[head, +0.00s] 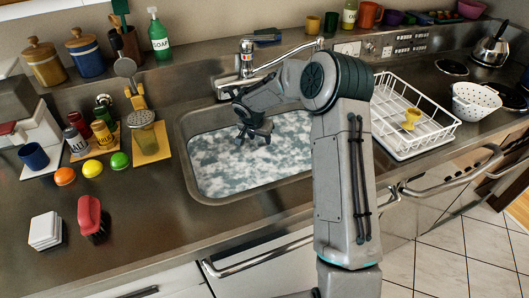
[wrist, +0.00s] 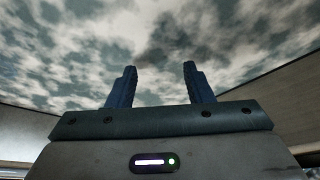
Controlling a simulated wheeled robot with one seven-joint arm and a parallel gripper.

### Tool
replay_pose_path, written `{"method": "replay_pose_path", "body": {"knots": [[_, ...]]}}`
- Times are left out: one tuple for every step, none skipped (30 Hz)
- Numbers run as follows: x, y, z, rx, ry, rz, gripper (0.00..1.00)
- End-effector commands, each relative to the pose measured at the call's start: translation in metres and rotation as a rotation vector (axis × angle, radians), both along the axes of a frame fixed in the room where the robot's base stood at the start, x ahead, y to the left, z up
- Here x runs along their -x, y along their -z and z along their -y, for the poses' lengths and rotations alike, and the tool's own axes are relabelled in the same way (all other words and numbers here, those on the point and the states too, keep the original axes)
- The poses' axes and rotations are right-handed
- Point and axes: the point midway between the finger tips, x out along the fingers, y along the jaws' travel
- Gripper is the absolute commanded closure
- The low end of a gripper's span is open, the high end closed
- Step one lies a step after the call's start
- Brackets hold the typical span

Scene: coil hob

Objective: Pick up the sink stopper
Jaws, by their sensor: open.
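The sink (head: 183,150) is full of cloudy grey-green water with white foam (head: 215,165). I see no sink stopper in either view; the foam hides the bottom of the sink. My gripper (head: 252,138) is over the back middle part of the sink, pointing down at the foam. In the wrist view my gripper (wrist: 158,72) shows two dark blue fingers spread apart with nothing between them. The foam (wrist: 240,35) fills the view beyond the fingertips. I cannot tell whether the tips touch the water.
The faucet (head: 247,60) stands behind the sink, close to my arm. A white dish rack (head: 440,135) is on the right. The front left counter is mostly free.

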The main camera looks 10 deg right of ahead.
Motion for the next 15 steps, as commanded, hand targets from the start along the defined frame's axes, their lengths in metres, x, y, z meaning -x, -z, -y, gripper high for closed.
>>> {"method": "replay_pose_path", "body": {"knots": [[-0.002,0.006,0.002,-0.001,0.0,-0.001,0.53],[-0.003,0.009,0.002,-0.001,0.001,-0.001,0.53],[-0.005,0.013,0.003,0.0,0.001,0.0,0.53],[-0.006,0.015,0.004,0.0,0.0,0.0,0.53],[-0.006,0.016,0.004,-0.001,0.0,0.001,0.53],[-0.007,0.018,0.004,-0.001,0.0,0.001,0.53],[-0.007,0.019,0.004,-0.001,0.0,0.001,0.53],[-0.007,0.02,0.005,-0.001,0.0,0.001,0.53],[-0.008,0.021,0.005,-0.001,0.0,0.001,0.53],[-0.008,0.023,0.006,-0.001,0.0,0.001,0.53],[-0.009,0.025,0.007,0.0,0.0,0.0,0.53],[-0.01,0.028,0.009,-0.001,0.001,-0.001,0.53],[-0.01,0.032,0.011,-0.002,0.001,-0.002,0.53],[-0.012,0.035,0.012,-0.001,0.001,-0.001,0.53],[-0.013,0.039,0.014,-0.002,0.001,-0.002,0.53]]}}
